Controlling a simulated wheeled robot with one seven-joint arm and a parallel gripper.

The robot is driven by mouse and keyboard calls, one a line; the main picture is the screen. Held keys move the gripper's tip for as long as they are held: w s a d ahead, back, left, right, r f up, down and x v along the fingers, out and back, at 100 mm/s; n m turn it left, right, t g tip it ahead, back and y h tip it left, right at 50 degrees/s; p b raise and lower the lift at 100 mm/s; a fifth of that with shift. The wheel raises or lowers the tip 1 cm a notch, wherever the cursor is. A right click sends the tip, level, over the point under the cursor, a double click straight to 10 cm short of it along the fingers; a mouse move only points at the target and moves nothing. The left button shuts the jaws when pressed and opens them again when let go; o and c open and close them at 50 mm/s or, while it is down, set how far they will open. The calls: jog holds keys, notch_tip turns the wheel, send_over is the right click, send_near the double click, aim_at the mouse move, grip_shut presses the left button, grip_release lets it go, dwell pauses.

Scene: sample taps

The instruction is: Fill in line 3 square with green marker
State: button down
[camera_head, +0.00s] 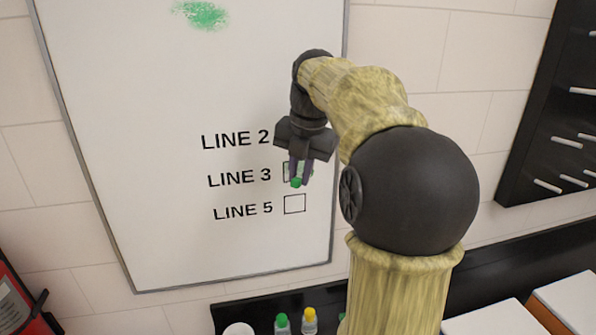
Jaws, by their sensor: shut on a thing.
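The whiteboard (150,130) hangs on the wall with printed labels. The LINE 3 label (239,177) has its square (286,172) to its right, mostly hidden behind my gripper. My gripper (300,180) is in front of that square, pointing down, and is shut on a green marker (296,183). Only the green end of the marker shows clearly, at the square's lower part. Some green shows between the fingers, but I cannot tell whether it is ink in the square. I cannot tell whether the marker touches the board.
The LINE 5 square (294,204) below is empty. The LINE 2 label (236,139) is above, its square hidden by my gripper. A green smear (203,15) is high on the board. Below stand a green-capped bottle (282,324), a yellow-capped bottle (309,321) and a white cup (239,329).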

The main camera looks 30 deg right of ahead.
jog(key=shift+s+a+b, duration=0.25)
jog(key=shift+s+b, duration=0.15)
jog(key=shift+s, duration=0.5)
jog(key=shift+s+a+b, duration=0.25)
jog(key=shift+s+b, duration=0.15)
jog(key=shift+s, duration=0.5)
jog(key=s, duration=0.1)
jog(key=s+b, duration=0.1)
jog(key=s, duration=0.1)
jog(key=shift+a, duration=0.4)
jog(key=shift+w, duration=0.15)
